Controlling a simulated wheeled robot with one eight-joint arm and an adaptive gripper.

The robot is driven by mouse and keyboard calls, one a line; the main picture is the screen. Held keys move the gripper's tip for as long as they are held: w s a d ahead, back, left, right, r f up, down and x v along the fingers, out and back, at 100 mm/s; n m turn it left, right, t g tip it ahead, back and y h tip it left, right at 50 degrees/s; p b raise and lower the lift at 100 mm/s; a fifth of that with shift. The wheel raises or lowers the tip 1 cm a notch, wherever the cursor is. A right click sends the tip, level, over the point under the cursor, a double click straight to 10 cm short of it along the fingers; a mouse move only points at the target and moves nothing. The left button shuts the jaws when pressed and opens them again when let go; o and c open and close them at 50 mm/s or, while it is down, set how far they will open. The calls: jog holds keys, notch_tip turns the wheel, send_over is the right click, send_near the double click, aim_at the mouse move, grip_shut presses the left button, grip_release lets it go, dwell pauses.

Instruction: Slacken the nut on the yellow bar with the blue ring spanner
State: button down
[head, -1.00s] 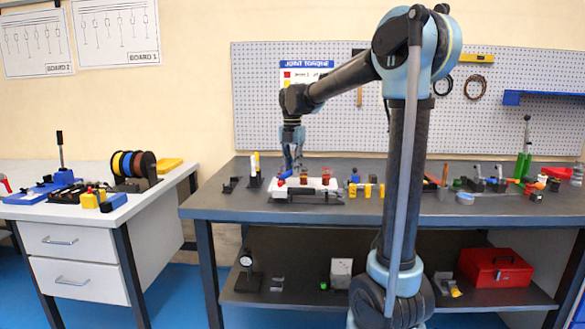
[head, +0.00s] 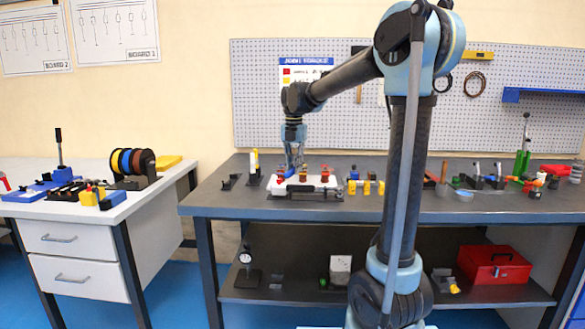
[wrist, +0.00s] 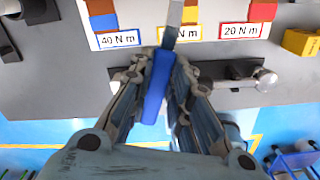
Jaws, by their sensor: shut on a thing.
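My gripper (wrist: 160,95) is shut on the blue handle of the ring spanner (wrist: 157,85). The spanner's grey shank points away over the white board (wrist: 135,20), and its ring end is cut off at the top of the wrist view. A brownish-yellow bar (wrist: 190,14) stands behind the shank, beside the middle label. I cannot tell whether the ring is around its nut. In the head view my gripper (head: 294,160) is over the left part of the white board (head: 318,181), near the yellow bar (head: 303,175).
An orange-and-blue bar (wrist: 102,12) stands by the 40 N m label, a red bar (wrist: 262,12) by 20 N m. A dark bar with a round metal end (wrist: 265,80) lies along the board's front. Yellow blocks (head: 367,188) stand to the right. The bench's front edge is clear.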

dwell(0.3)
jog(key=shift+s+d+n, duration=0.2)
jog(key=shift+d+n, duration=0.35)
jog(key=shift+n, duration=0.15)
jog(key=shift+s+d+n, duration=0.1)
jog(key=shift+d+n, duration=0.4)
jog(key=shift+n, duration=0.1)
